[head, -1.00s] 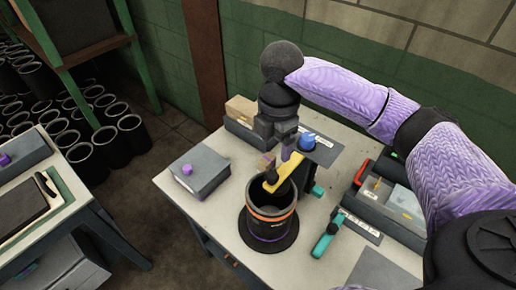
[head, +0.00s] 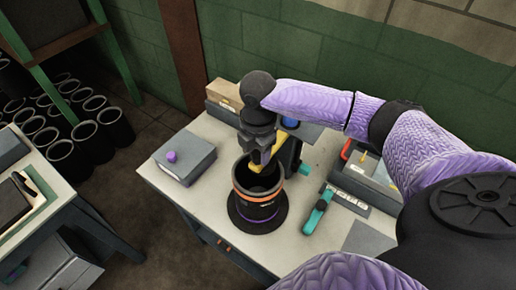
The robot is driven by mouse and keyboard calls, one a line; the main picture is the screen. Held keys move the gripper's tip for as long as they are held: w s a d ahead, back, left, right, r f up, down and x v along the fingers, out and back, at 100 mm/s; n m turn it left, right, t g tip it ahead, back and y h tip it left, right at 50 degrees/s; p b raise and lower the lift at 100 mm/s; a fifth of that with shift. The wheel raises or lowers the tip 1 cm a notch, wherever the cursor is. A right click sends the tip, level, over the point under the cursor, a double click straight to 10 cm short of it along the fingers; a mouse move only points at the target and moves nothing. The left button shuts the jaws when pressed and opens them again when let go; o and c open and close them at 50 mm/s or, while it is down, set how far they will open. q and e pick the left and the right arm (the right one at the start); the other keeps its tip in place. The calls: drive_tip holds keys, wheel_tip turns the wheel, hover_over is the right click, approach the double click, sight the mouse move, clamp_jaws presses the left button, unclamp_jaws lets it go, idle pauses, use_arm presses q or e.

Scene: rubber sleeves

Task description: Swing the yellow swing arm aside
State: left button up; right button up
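The yellow swing arm (head: 281,144) shows only in part, beside and behind my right gripper, at the back of the black cylinder (head: 258,206) with an orange rim band. My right gripper (head: 257,160) points down at the back edge of the cylinder's mouth, close against the yellow arm. Its fingertips are small and dark here, so I cannot tell whether they are open or shut, or whether they touch the arm. The front of the mouth is uncovered. My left gripper is out of view.
A grey box with a purple knob (head: 171,156) stands left of the cylinder. A teal-handled tool (head: 318,216) lies to the right. A grey bin (head: 362,176) and a cardboard-coloured block (head: 226,93) stand farther back. The table's front left is bare.

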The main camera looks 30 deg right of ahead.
clamp_jaws()
idle(1.1)
